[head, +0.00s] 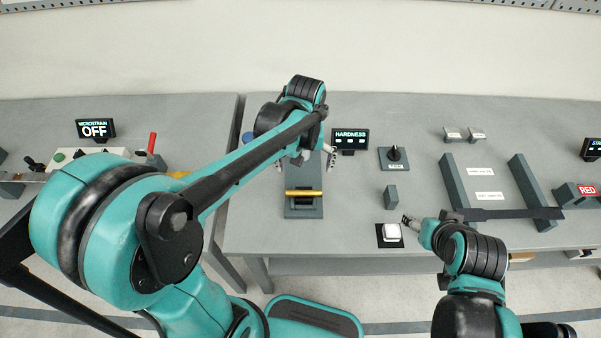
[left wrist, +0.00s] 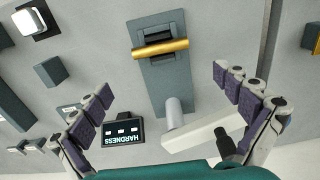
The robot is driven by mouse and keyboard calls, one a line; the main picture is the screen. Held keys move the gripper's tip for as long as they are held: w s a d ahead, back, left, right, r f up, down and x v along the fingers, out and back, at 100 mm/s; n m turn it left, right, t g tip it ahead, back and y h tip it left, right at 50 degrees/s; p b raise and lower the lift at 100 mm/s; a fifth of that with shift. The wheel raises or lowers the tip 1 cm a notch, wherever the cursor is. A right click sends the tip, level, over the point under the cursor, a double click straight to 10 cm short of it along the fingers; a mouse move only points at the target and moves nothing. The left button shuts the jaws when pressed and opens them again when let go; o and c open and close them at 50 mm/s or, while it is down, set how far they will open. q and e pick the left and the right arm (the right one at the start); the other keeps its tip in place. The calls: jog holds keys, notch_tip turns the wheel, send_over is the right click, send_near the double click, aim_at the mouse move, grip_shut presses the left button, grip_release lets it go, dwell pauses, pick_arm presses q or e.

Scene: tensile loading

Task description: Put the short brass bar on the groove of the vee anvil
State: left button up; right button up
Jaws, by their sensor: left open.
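The short brass bar (head: 304,193) lies crosswise over the dark vee anvil on the grey base plate (head: 303,212) of the hardness stand. In the left wrist view the bar (left wrist: 160,48) crosses the plate, with dark anvil parts (left wrist: 158,35) showing on both sides of it. I cannot tell how deep it sits in the groove. My left gripper (head: 306,161) is open and empty, behind the bar and apart from it; its spread fingers (left wrist: 162,98) show in the left wrist view. My right gripper (head: 408,220) is by the white button; its finger gap is unclear.
The HARDNESS display (head: 349,139) stands just right of my left gripper. A knob plate (head: 393,158), a small grey block (head: 390,196) and a white button (head: 391,232) lie to the right. A grey frame (head: 455,187) stands farther right.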

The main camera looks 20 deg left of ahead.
pick_arm(q)
jog(key=s+a+r+m+t, duration=0.1)
jog(key=s+a+r+t, duration=0.1)
jog(key=s, duration=0.3)
jog(key=s+a+r+m+t, duration=0.2)
jog(key=s+t, duration=0.3)
jog(key=shift+s+a+r, duration=0.15)
jog(key=shift+a+r, duration=0.1)
jog(key=shift+a, duration=0.1)
notch_tip(320, 180, down, 6)
jog(key=b, duration=0.6)
